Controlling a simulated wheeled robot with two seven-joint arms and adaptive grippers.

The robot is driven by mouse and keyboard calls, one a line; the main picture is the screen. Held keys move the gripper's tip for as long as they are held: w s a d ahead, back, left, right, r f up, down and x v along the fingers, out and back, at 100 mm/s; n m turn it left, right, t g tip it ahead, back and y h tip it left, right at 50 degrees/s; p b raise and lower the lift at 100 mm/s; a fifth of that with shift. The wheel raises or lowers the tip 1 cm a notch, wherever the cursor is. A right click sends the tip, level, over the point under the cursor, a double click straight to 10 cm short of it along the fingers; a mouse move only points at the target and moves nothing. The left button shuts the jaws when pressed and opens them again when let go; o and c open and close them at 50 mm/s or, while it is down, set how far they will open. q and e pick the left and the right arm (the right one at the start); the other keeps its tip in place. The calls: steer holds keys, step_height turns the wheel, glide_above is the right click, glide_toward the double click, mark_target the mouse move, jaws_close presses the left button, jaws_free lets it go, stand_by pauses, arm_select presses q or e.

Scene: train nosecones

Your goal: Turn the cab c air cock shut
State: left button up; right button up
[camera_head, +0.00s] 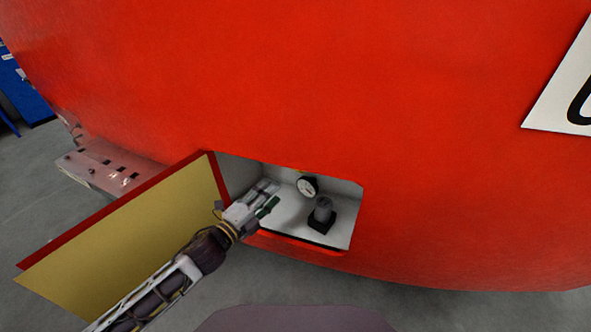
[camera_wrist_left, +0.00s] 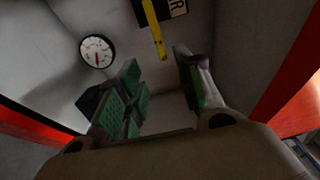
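The air cock's yellow lever (camera_wrist_left: 153,28) hangs from the top of the recess in the left wrist view, beside a black label whose visible letter looks like R. Its lower end lies between my left gripper's fingertips (camera_wrist_left: 160,72), nearer the right-hand finger; I cannot tell whether it touches. The fingers, with green pads, are apart. In the head view my left gripper (camera_head: 268,196) reaches into the left part of the open recess (camera_head: 290,212), where it hides the lever. My right gripper is not in view.
A round white gauge (camera_head: 307,186) and a dark knob on a black base (camera_head: 322,214) are in the recess to the gripper's right. The hatch door (camera_head: 150,225), yellow inside, stands open at left. The red nosecone (camera_head: 400,130) surrounds the narrow opening.

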mark_target(295, 170)
arm_select(q)
steer(key=shift+x, duration=6.8)
steer(key=shift+f, duration=0.1)
jaws_close()
